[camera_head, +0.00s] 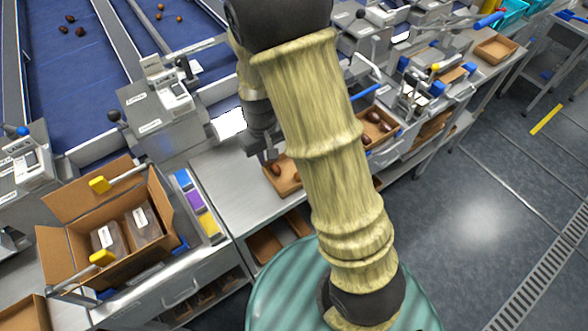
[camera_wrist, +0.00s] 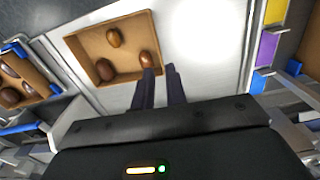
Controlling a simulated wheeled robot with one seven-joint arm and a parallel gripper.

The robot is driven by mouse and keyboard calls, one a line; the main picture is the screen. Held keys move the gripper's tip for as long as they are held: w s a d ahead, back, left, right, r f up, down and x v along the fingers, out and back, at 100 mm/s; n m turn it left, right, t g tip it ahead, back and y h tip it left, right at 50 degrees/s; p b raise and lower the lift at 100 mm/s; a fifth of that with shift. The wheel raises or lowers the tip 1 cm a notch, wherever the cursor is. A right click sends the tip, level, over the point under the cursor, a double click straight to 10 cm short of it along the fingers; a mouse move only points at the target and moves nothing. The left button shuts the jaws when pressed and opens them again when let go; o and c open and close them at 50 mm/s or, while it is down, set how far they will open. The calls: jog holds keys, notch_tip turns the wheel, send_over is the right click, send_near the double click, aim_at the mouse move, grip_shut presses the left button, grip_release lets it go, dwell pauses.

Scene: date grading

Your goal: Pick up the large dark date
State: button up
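A small brown tray (camera_wrist: 84,42) on the steel bench holds three brown dates in the wrist view. One date (camera_wrist: 114,38) lies toward the far side, one (camera_wrist: 105,69) at the lower left, and one (camera_wrist: 146,58) at the right by my left fingertip.
Another tray (camera_wrist: 40,72) with several dates stands to the left in the wrist view. In the head view, a cardboard box (camera_head: 100,270) with packs, and blue, purple and yellow blocks (camera_head: 196,203), stand left of the tray. Bare bench lies between.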

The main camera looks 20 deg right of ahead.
send_over(271, 184)
notch_tip(271, 184, down, 5)
jog(key=shift+w+a+f, duration=0.1)
jog(key=shift+w+f, duration=0.05)
jog(key=shift+f, duration=0.05)
jog(key=shift+f+p, duration=0.45)
jog(key=shift+f, duration=0.15)
jog(key=shift+s+d+f+p, duration=0.1)
jog(key=shift+f+p, duration=0.1)
jog(key=shift+f, duration=0.8)
jog(key=shift+s+d+f+p, duration=0.1)
jog(key=shift+f+p, duration=0.05)
jog(key=shift+f, duration=0.85)
grip_shut()
jog(key=shift+r, duration=0.15)
